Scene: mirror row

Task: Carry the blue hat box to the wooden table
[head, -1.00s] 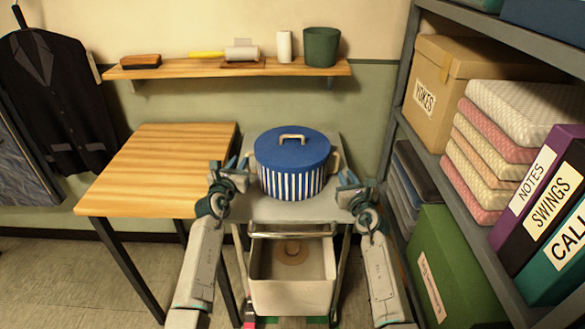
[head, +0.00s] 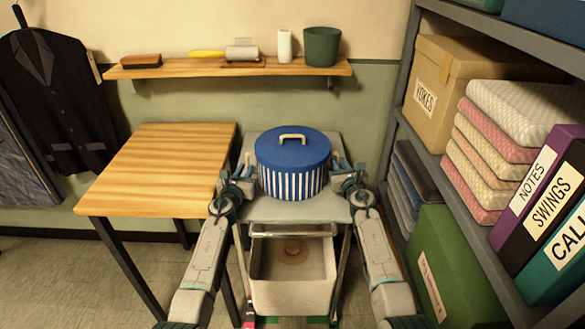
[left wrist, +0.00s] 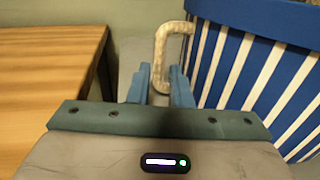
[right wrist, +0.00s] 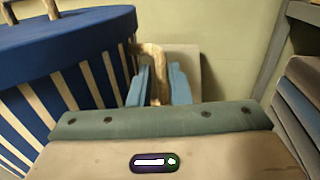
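The blue hat box (head: 292,165) has a blue lid with a cream top handle and blue-and-white striped sides. It stands upright on a grey cart top (head: 262,211). My left gripper (left wrist: 160,88) is open at its left side, with the pale side handle (left wrist: 162,52) between its parted fingers. My right gripper (right wrist: 158,88) is open at its right side, with the other side handle (right wrist: 156,62) between its fingers. Neither gripper looks closed on a handle. The wooden table (head: 160,165) stands to the left of the cart, its top bare.
A wall shelf (head: 190,70) with a brush, rollers and a green pot runs behind. Grey shelving (head: 388,110) with boxes, folded cloth and binders stands close on the right. A jacket (head: 55,95) hangs at the left. An open bin (head: 292,290) sits below the cart top.

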